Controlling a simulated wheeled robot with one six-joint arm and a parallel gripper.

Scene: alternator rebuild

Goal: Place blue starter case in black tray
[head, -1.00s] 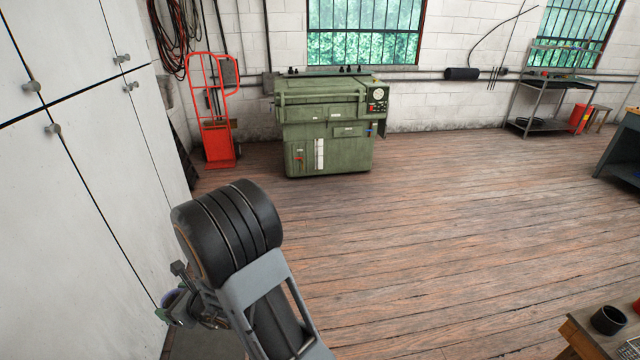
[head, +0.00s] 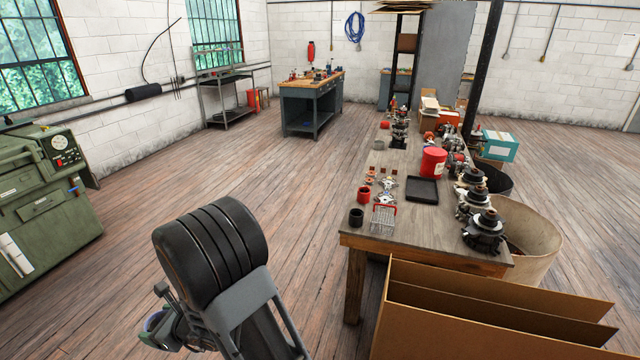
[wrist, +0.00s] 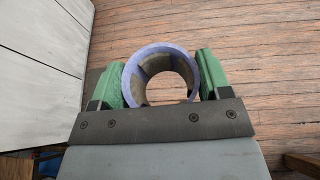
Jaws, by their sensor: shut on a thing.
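The blue starter case (wrist: 153,50) is a short, hollow ring in the wrist view, seen end-on. My gripper (wrist: 160,78) is shut on it, with one green finger at each side of the ring. In the head view my gripper (head: 158,328) is at the lower left, mostly behind my arm, and little of the case can be made out. The black tray (head: 423,190) is a flat square tray on the long wooden workbench at the right, far from my gripper. It looks empty.
The wooden workbench (head: 352,238) also holds a red canister (head: 433,163), a wire basket (head: 383,218), black and red cups and several alternator parts. A cardboard box (head: 470,310) stands at its near end. A green machine (head: 45,205) is at left. Floor between is clear.

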